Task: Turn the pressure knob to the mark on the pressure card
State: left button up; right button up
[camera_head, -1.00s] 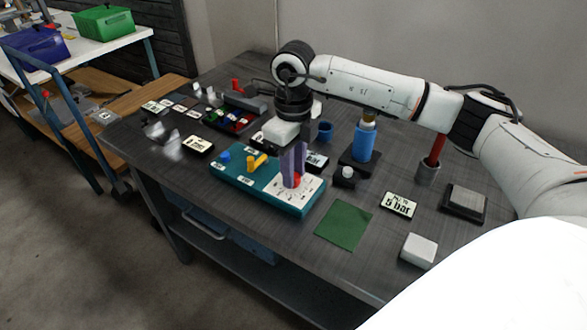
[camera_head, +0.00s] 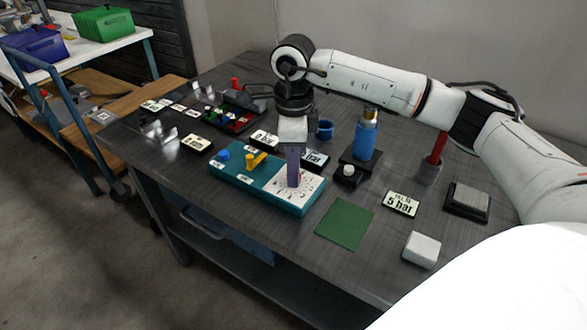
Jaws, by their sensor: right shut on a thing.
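The teal panel (camera_head: 228,184) lies on the dark table and carries a blue knob (camera_head: 223,155), a yellow handle (camera_head: 256,160) and a white dial plate (camera_head: 308,198). My right gripper (camera_head: 293,178) points down over the dial plate and is shut on the red pressure knob, which its purple fingers almost wholly hide. The knob's pointer cannot be read. The pressure card (camera_head: 400,203), reading "5 bar", lies on the table to the right of the panel. My left gripper is not in view.
A green mat (camera_head: 344,223) and a white block (camera_head: 421,249) lie near the front edge. A blue bottle (camera_head: 365,138) on a dark stand, a red-handled item in a grey cup (camera_head: 430,171) and a grey block (camera_head: 467,201) stand to the right. More cards and a parts tray (camera_head: 232,122) lie behind the panel.

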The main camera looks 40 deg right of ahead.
jog(key=shift+r+n, duration=0.1)
jog(key=shift+n, duration=0.5)
jog(key=o, duration=1.1)
notch_tip(320, 180, up, 10)
jog(key=shift+r, duration=0.15)
